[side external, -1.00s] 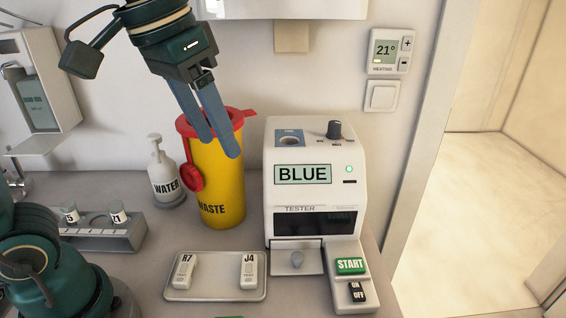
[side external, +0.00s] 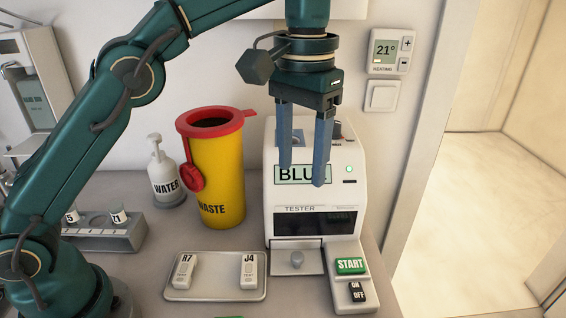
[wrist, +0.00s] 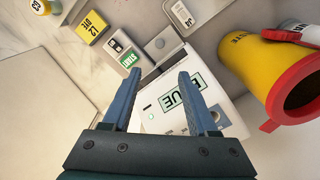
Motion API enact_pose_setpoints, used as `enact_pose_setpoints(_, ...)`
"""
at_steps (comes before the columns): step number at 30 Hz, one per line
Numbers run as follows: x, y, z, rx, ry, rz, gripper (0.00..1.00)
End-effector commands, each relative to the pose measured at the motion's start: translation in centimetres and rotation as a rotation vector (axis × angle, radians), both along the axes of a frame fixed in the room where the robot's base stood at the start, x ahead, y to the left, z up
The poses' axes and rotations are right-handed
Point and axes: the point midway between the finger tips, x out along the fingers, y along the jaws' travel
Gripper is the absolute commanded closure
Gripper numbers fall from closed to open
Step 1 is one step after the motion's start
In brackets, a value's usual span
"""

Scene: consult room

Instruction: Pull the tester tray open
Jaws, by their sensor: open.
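The white tester (side external: 285,222) stands on the counter with a screen reading BLUE (side external: 284,174), partly covered by my fingers in the side view. Its tray (side external: 280,262) is at the lower front left, with a grey round knob (side external: 297,259). In the wrist view the tester (wrist: 215,128) is below my fingers, and the tray knob (wrist: 159,43) shows beyond the fingertips. My gripper (side external: 302,175) points down, open and empty, in front of the tester's upper part and above the knob. In the wrist view my gripper (wrist: 155,82) has its fingers apart.
A START button (side external: 351,265) and switch (side external: 357,292) are right of the knob.

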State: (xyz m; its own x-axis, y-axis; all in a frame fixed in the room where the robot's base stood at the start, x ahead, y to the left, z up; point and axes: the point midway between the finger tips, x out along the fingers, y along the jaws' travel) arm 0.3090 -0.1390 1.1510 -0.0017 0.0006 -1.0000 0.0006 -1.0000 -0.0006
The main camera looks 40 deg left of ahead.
Motion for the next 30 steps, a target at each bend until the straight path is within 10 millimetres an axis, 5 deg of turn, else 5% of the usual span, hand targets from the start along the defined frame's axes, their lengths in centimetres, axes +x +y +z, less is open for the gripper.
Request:
enact_pose_setpoints(14, -0.1, 0.0, -2.6, 0.000, 0.001, 0.000, 0.41)
enact_pose_setpoints(30, 0.0, 0.0, -12.6, 0.001, 0.002, 0.000, 0.41)
